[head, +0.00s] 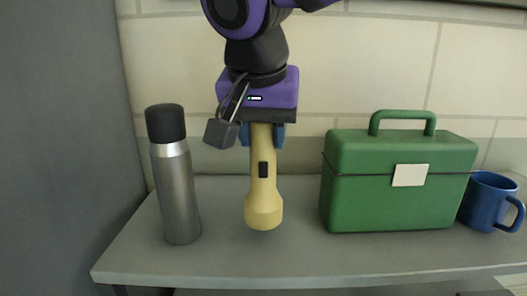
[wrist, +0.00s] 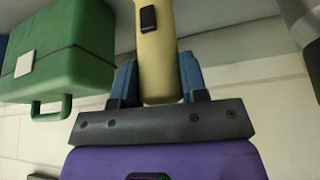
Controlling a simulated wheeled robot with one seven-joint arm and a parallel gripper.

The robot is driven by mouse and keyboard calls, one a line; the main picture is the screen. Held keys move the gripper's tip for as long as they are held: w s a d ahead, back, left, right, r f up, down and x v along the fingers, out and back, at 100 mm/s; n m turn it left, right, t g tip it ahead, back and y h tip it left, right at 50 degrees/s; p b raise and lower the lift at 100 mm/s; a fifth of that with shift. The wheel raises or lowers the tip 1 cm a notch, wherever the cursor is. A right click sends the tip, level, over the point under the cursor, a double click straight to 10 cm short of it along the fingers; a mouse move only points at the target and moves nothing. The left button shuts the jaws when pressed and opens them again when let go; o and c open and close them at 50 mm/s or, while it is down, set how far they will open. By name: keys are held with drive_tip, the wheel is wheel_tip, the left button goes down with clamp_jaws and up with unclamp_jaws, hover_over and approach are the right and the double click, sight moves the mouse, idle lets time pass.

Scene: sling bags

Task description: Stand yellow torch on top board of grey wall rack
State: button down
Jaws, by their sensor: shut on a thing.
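The yellow torch (head: 263,195) is upright with its wide head down, over a grey board (head: 285,259) of the rack. My gripper (head: 262,133) is above it, shut on its narrow upper end. In the wrist view the torch (wrist: 158,50) sits between the blue fingers of my gripper (wrist: 158,85). The torch head's lower rim appears at or just above the board; I cannot tell whether it touches. The torch's upper tip is hidden by my gripper in the head view.
A steel flask (head: 176,185) with a black cap stands left of the torch. A green box (head: 397,190) with a handle stands to the right, with a blue mug (head: 487,203) beyond it. A tiled wall (head: 380,70) is behind, and a dark panel (head: 60,130) is at left.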

sight(263, 154)
drive_tip(key=shift+f, duration=1.65)
drive_tip(key=c, duration=0.7)
unclamp_jaws()
drive_tip(key=shift+o, duration=0.2)
drive_tip(key=v, duration=1.2)
